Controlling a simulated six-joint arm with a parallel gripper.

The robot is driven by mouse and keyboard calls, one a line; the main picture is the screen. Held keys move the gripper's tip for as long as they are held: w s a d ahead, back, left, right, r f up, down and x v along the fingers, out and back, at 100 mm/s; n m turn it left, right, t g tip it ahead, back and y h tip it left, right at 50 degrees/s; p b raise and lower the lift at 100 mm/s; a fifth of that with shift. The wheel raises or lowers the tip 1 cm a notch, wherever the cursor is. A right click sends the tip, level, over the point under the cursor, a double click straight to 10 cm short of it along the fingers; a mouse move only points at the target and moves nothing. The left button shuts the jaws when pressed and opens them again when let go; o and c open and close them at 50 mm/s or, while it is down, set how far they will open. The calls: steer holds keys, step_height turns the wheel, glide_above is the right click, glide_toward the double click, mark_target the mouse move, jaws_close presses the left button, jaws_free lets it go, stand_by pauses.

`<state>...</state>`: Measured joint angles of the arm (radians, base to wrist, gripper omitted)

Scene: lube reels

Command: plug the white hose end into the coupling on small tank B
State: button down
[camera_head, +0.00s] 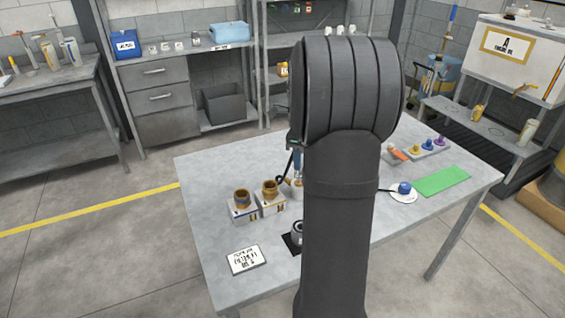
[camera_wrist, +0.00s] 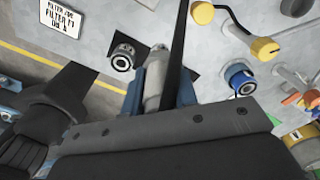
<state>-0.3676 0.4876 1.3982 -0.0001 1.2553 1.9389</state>
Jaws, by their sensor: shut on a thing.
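My gripper (camera_wrist: 158,95) shows two blue fingers in the wrist view, shut around a pale grey-white cylindrical piece (camera_wrist: 155,75), which looks like the white hose end. A black strip, probably its hose, runs up from it. In the head view my gripper (camera_head: 297,165) is partly hidden behind my arm, above the table. Two small grey boxes with brown round tops, the left box (camera_head: 242,210) and the right box (camera_head: 270,203), stand just left of my gripper. Their labels are too small to read, so I cannot tell which thing is small tank B.
A metal can (camera_head: 297,232) stands on a black mat near a lettered card (camera_head: 246,260). A blue-topped piece (camera_head: 404,188) sits on a white disc, beside a green mat (camera_head: 441,181). A large white tank marked A (camera_head: 518,55) stands behind right. The table's left rear is clear.

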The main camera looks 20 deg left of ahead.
steer(key=shift+d+r, duration=0.35)
steer(key=shift+d, duration=0.25)
steer(key=shift+s+r, duration=0.15)
steer(key=shift+r, duration=0.05)
steer(key=s+a, duration=0.5)
steer(key=a, duration=0.1)
steer(key=shift+s+a+f, duration=0.15)
steer(key=shift+a+f, duration=1.6)
steer(key=shift+a, duration=0.15)
steer(key=shift+s+a+f, duration=0.2)
steer(key=shift+a+f, duration=1.6)
steer(key=shift+a, duration=0.1)
steer(key=shift+s+a+f, duration=0.15)
steer(key=shift+a+f, duration=1.6)
steer(key=shift+a, duration=0.15)
steer(key=shift+f, duration=0.1)
steer(key=c, duration=1.1)
jaws_free()
steer(key=shift+c, duration=0.2)
